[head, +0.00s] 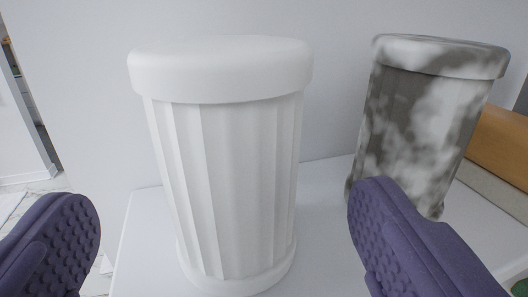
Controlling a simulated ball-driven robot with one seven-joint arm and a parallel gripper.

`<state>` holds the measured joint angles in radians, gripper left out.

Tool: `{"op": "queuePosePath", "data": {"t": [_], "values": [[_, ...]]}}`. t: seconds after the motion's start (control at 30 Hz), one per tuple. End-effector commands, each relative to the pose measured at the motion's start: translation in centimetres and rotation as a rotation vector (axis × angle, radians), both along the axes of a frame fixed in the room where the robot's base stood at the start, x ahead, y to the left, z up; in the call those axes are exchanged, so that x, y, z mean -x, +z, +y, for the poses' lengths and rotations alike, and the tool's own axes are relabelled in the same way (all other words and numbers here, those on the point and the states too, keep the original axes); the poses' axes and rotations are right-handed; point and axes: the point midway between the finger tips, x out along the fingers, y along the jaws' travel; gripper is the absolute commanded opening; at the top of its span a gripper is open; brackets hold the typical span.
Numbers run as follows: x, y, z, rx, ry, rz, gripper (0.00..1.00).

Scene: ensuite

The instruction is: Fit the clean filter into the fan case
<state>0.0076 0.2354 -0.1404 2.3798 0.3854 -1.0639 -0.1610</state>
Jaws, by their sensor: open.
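The clean filter (226,165) is a white pleated cylinder with a smooth cap and base ring. It stands upright on a white surface, close in front of me in the head view. My gripper (222,235) is open, with one purple padded finger low on each side of the clean filter. I see a gap between the left finger and the filter. Whether the fingers reach beside it or stop short of it, I cannot tell. The fan case is not clearly visible in this view.
A second pleated cylinder, blotched grey and dirty (422,115), stands behind to the right, partly hidden by the right finger. A brown-orange object (500,135) lies at the far right. The white surface (325,190) is bare between the cylinders. A white wall (340,40) rises behind.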

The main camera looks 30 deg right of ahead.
Motion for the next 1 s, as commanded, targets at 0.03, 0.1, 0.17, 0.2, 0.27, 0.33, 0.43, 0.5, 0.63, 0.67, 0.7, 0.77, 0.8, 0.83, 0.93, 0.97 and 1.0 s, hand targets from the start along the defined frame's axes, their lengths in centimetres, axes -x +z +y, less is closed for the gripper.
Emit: {"op": "queuePosePath", "data": {"t": [0.03, 0.1, 0.17, 0.2, 0.27, 0.33, 0.43, 0.5, 0.63, 0.67, 0.7, 0.77, 0.8, 0.83, 0.93, 0.97, 1.0], "values": [[-0.6, 0.0, -0.4, 0.0, 0.0, 0.001, 0.99], [-1.5, 0.0, -1.0, 0.0, -0.001, 0.0, 0.99], [-2.4, 0.0, -1.6, 0.0, -0.001, 0.001, 0.99], [-3.0, 0.0, -2.0, 0.0, 0.0, 0.001, 0.99], [-3.8, 0.0, -2.3, 0.0, 0.001, 0.0, 0.99], [-4.5, 0.1, -2.7, -0.001, 0.001, 0.0, 0.99], [-4.8, 0.0, -2.8, -0.001, 0.002, 0.0, 0.99], [-4.8, 0.0, -2.8, -0.001, 0.003, 0.0, 0.99], [-4.8, 0.0, -2.8, -0.001, 0.003, 0.0, 0.92], [-4.8, 0.0, -2.8, -0.001, 0.003, 0.0, 0.85], [-4.8, 0.0, -2.8, -0.001, 0.003, 0.0, 0.76], [-4.8, 0.0, -2.8, -0.001, 0.003, 0.0, 0.62], [-4.8, 0.0, -2.8, -0.001, 0.003, 0.0, 0.53], [-4.8, 0.0, -2.8, -0.001, 0.003, 0.0, 0.46], [-4.8, 0.1, -2.8, -0.001, 0.003, 0.0, 0.41], [-4.8, 0.1, -2.8, -0.001, 0.003, 0.0, 0.41], [-4.8, 0.1, -2.8, -0.001, 0.003, 0.0, 0.41]]}}
